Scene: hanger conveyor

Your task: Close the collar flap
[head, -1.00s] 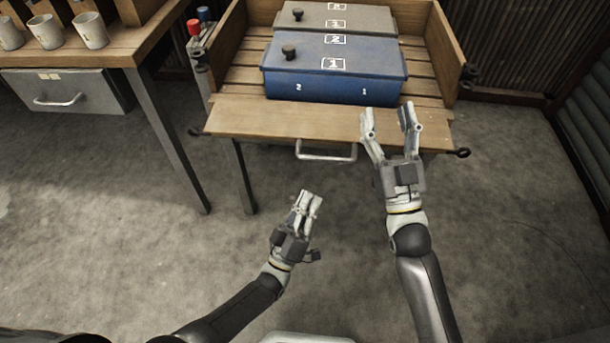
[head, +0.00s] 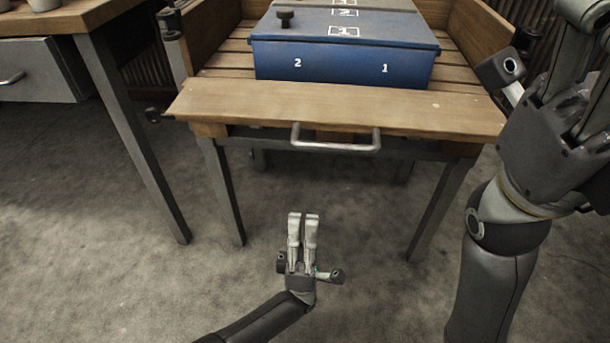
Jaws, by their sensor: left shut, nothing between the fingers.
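The collar flap (head: 335,108) is the wooden board along the front of the slatted wooden table. It lies folded outward toward me, roughly flat, below the blue box. A metal bar handle (head: 336,144) hangs at its front edge. My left gripper (head: 303,215) is shut and empty, pointing up in the picture, in front of and apart from the handle. My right gripper (head: 580,30) is large at the upper right, right of the flap and close to the camera. Its fingertips are cut off by the frame, so its opening is hidden.
A blue box (head: 340,68) marked 2 and 1 sits on the slats behind the flap, with a grey lid beyond it. Wooden side walls (head: 211,35) flank it. A workbench with a drawer (head: 40,77) stands at the left. The floor in front is clear.

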